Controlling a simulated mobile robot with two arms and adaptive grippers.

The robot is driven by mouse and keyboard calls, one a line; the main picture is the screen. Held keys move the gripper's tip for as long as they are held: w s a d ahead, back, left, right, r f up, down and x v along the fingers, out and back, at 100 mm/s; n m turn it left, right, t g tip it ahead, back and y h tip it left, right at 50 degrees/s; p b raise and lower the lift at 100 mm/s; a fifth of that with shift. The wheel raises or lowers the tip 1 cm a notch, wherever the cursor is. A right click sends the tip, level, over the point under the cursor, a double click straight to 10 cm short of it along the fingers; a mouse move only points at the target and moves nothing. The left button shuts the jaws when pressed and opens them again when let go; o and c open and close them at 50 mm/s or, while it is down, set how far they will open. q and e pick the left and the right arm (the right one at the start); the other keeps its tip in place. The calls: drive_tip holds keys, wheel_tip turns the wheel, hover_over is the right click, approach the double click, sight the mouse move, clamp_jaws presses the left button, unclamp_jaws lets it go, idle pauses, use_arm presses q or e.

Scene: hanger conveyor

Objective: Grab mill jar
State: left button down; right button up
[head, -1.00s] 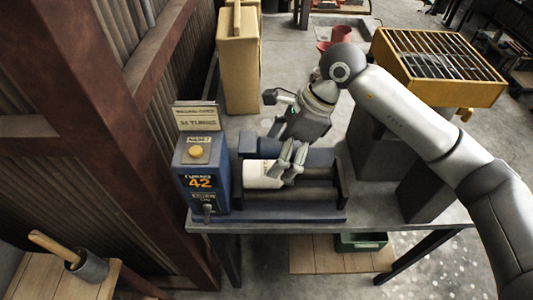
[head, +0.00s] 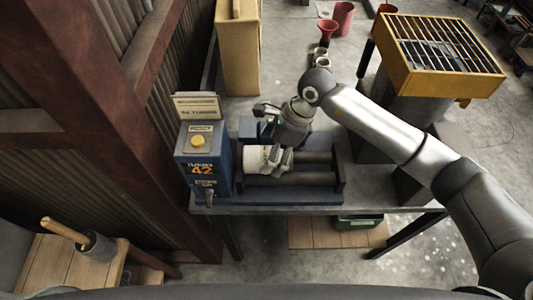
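The white mill jar (head: 254,158) lies on its side on the dark rollers of the blue mill (head: 285,196), close to the control box labelled 42 (head: 201,166). My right gripper (head: 277,162) comes down from above, and its fingers overlap the right end of the jar. The fingers hide that end, and I cannot tell whether they are clamped on it or only beside it. The jar rests low on the rollers. My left gripper is not in view.
The mill stands on a grey table. A yellow slatted hopper (head: 435,50) stands at the back right, with red cups (head: 343,18) behind the table. A tan case (head: 239,58) stands at the back left. A rusty post (head: 120,120) and a wooden stand (head: 62,266) are left.

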drive_tip(key=shift+s+a+f, duration=0.1)
drive_tip(key=shift+a+f, duration=0.15)
drive_tip(key=shift+f, duration=0.15)
drive_tip(key=shift+a+f, duration=0.1)
drive_tip(key=shift+f, duration=0.15)
drive_tip(key=shift+c, duration=0.6)
drive_tip(key=c, duration=0.5)
drive_tip(key=shift+r, duration=0.1)
drive_tip(key=c, duration=1.2)
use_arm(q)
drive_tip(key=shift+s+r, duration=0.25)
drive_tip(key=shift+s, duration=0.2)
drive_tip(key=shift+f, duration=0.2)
use_arm(e)
drive_tip(key=shift+r, duration=0.1)
